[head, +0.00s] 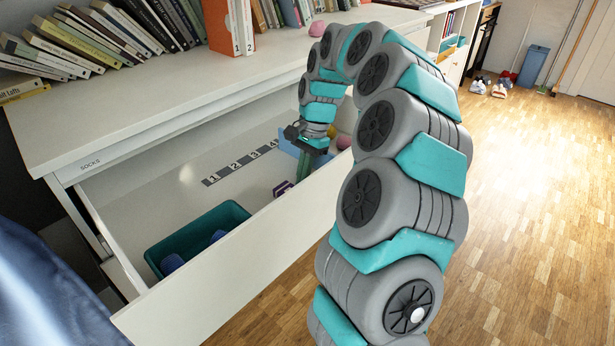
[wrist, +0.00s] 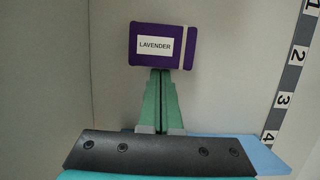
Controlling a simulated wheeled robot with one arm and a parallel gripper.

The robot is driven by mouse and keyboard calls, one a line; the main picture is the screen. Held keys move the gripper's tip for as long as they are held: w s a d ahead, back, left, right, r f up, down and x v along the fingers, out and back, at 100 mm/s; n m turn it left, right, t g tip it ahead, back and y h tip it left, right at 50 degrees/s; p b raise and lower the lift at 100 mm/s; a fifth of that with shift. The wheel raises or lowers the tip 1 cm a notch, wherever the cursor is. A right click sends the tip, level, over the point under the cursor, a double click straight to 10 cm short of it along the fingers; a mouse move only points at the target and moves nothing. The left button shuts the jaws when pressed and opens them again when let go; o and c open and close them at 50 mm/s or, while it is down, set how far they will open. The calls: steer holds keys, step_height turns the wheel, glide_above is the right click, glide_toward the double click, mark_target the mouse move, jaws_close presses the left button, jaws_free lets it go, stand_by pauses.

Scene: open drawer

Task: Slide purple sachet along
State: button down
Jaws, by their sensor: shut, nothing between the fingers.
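The purple sachet (head: 286,188) lies on the floor of the open drawer, near its front wall. In the wrist view it is a purple block (wrist: 160,45) with a white label reading LAVENDER and a pale stripe near its right end. My gripper (wrist: 160,72) has its green fingers pressed together with nothing between them. The fingertips meet the sachet's near edge in the picture; I cannot tell if they touch it. In the head view my gripper (head: 285,186) reaches down into the drawer beside the sachet, partly hiding it.
A numbered strip (head: 240,163) lies on the drawer floor, left of the sachet. A teal bin (head: 197,238) with blue items stands in the drawer's near part. A blue tray (wrist: 240,150) is behind the fingers. The drawer's front wall (head: 240,262) is close by.

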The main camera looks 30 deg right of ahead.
mark_target(274, 200)
steer(key=s+a, duration=0.1)
steer(key=a, duration=0.2)
steer(key=s+a, duration=0.1)
steer(key=a, duration=0.2)
steer(key=s+a, duration=0.1)
steer(key=a, duration=0.2)
steer(key=shift+s, duration=0.2)
steer(key=shift+d, duration=0.1)
